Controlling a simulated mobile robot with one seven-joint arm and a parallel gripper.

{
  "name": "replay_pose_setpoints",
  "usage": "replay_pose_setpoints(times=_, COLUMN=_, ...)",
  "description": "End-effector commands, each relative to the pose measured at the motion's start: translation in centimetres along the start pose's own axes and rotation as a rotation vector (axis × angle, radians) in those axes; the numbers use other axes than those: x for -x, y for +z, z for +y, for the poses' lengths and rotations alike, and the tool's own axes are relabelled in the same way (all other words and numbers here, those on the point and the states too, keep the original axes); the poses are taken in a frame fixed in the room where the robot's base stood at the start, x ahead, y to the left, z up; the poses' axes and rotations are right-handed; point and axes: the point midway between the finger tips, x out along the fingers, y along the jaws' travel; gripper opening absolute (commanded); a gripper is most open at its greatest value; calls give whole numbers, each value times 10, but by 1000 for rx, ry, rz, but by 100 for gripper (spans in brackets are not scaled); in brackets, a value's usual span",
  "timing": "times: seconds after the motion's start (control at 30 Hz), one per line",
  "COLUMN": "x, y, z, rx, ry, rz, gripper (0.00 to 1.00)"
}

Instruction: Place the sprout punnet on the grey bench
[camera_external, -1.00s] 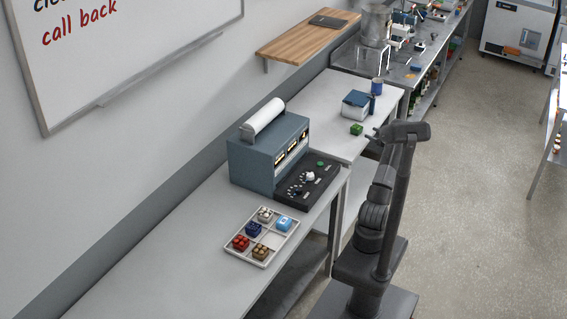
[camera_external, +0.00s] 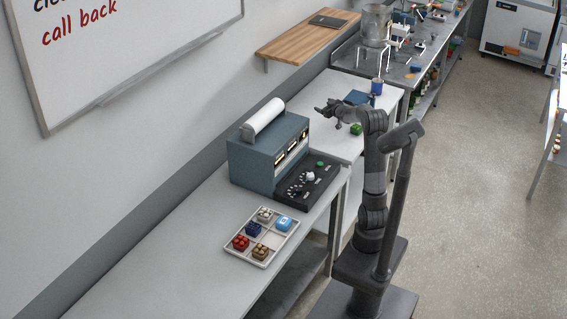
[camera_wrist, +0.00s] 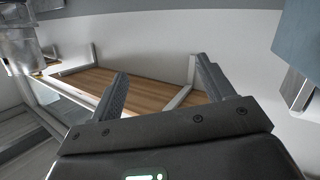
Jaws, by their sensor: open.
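A small green block-like item (camera_external: 356,129), which looks like the sprout punnet, sits on the pale middle bench (camera_external: 335,146) near its right side. The long grey bench (camera_external: 150,262) runs across the front left. My gripper (camera_external: 321,110) is open and empty in the external view, raised above the middle bench, left of the green item and apart from it. In the wrist view my gripper (camera_wrist: 162,78) shows two spread fingers with nothing between them. The punnet does not show there.
A blue-grey machine (camera_external: 252,162) with a white roll stands on the grey bench. A divided tray (camera_external: 280,241) of several small packs lies in front of it. A blue box (camera_external: 357,97) and blue cup (camera_external: 377,87) are behind the punnet. A wooden shelf (camera_external: 300,38) juts from the wall.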

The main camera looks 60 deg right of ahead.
Motion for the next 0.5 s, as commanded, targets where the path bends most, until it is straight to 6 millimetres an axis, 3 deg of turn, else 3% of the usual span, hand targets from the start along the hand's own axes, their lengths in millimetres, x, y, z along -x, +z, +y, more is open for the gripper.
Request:
replay_pose_setpoints(times=0.03, x=13, y=-18, z=-24, rx=3, ry=1, rz=-16, gripper=74)
replay_pose_setpoints(times=0.2, x=57, y=-41, z=-81, rx=-5, ry=8, rz=-108, gripper=74)
replay_pose_setpoints(times=0.37, x=100, y=-49, z=-126, rx=-13, ry=-12, rz=-190, gripper=74)
replay_pose_setpoints(times=0.5, x=146, y=-48, z=-167, rx=-20, ry=-51, rz=-270, gripper=74)
